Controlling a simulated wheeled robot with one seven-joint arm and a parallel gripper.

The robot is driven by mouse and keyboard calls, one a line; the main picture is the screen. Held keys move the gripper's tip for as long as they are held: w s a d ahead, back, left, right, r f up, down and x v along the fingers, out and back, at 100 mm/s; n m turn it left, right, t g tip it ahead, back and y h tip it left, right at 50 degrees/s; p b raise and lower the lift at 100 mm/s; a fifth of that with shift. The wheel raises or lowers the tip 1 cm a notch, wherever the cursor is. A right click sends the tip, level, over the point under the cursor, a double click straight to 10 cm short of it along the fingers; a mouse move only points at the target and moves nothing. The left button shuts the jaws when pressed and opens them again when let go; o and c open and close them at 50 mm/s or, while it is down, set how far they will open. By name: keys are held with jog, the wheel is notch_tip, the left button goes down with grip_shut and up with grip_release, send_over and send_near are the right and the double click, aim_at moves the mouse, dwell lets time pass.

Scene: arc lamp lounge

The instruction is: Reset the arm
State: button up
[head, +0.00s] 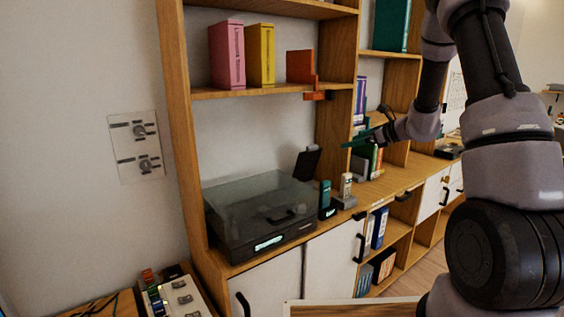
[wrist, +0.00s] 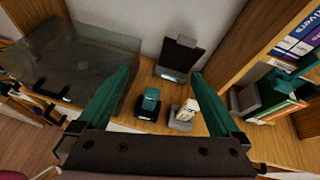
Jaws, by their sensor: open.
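My gripper (wrist: 160,76) is open and empty; its two teal fingers are spread wide in the wrist view. In the head view my gripper (head: 352,143) is up in front of the shelf unit, above the counter. Below and between the fingers, a teal handset (wrist: 151,100) stands in a dark base, and a pale handset (wrist: 187,109) stands in a grey base beside it. They also show in the head view as the teal handset (head: 325,193) and the pale handset (head: 347,184). The fingers appear apart from both.
A box with a smoky clear lid (head: 262,198) sits left on the wooden counter (head: 385,184). A dark upright panel (head: 307,162) stands behind the handsets. Books (wrist: 278,104) stand right of my gripper. A shelf with pink (head: 227,55) and yellow (head: 261,55) binders is above.

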jog(key=s+a+r+n+g, duration=0.2)
jog(key=s+a+r+n, duration=0.1)
jog(key=s+r+n, duration=0.5)
jog(key=s+a+r+n+g, duration=0.2)
jog(key=s+a+r+n, duration=0.3)
jog(key=s, duration=0.6)
jog(key=s+d+r+n+t+h, duration=0.1)
jog(key=s+d+r+n+h, duration=0.1)
jog(key=s, duration=0.7)
jog(key=s+d+r+n+h, duration=0.2)
jog(key=s+d+n+h, duration=0.3)
jog(key=s, duration=0.4)
jog(key=shift+d+r+n+t, duration=0.25)
jog(key=shift+r+n+t, duration=0.15)
jog(key=shift+n, duration=0.5)
